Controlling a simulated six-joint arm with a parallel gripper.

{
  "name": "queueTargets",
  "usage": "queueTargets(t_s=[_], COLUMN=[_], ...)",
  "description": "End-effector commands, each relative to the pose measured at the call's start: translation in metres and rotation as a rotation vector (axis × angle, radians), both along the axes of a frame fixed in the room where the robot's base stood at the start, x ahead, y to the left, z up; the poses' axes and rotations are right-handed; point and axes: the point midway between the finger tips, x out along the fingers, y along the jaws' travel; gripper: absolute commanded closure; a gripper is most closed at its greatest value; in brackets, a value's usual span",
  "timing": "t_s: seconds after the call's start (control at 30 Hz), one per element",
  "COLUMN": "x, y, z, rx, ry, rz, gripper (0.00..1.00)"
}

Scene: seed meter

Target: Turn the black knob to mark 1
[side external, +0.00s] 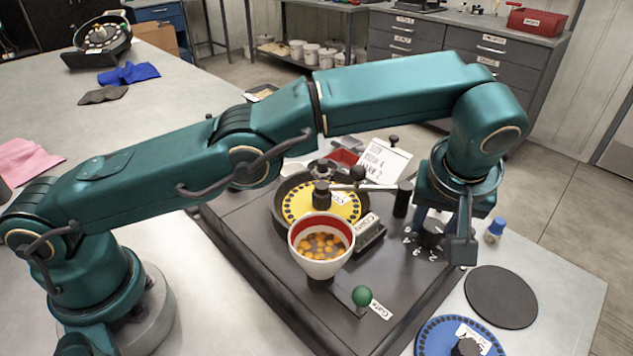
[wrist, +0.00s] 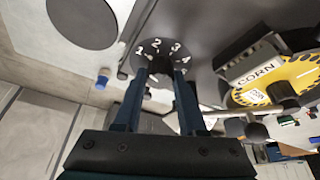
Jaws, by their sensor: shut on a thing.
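The dial plate (wrist: 166,52) carries white marks 1, 2, 3 and 4 in an arc, 1 at the left and 4 at the right in the wrist view. The black knob (wrist: 159,80) sits at its centre, mostly hidden between my fingers. My gripper (wrist: 159,88) is shut on the knob, one finger on each side. In the side external view my gripper (side external: 441,238) points down over the dial (side external: 428,246) at the right end of the dark machine base. Which mark the knob points to cannot be told.
A green-topped lever (side external: 362,297), blue-capped bottle (side external: 495,229), black disc (side external: 501,297) and blue plate (side external: 440,338) are nearby.

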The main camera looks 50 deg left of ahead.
Motion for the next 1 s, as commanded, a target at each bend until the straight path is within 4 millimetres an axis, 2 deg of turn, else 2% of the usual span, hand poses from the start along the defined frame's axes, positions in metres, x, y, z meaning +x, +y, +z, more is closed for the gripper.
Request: queueTargets(t_s=[0.13, 0.17, 0.2, 0.23, 0.77, 1.0], x=[-0.0008, -0.0008, -0.0008, -0.0008, -0.0007, -0.0008], y=[0.0004, 0.0004, 0.0004, 0.0003, 0.0005, 0.0011], z=[-0.0001, -0.0001, -0.0001, -0.0001, 0.0004, 0.0006], rx=[0.002, 0.002, 0.002, 0.002, 0.001, 0.001], ry=[0.003, 0.003, 0.003, 0.003, 0.002, 0.002], rz=[0.000, 0.000, 0.000, 0.000, -0.018, -0.093], gripper=[1.00, 0.48, 0.33, 0.30, 0.30, 0.30])
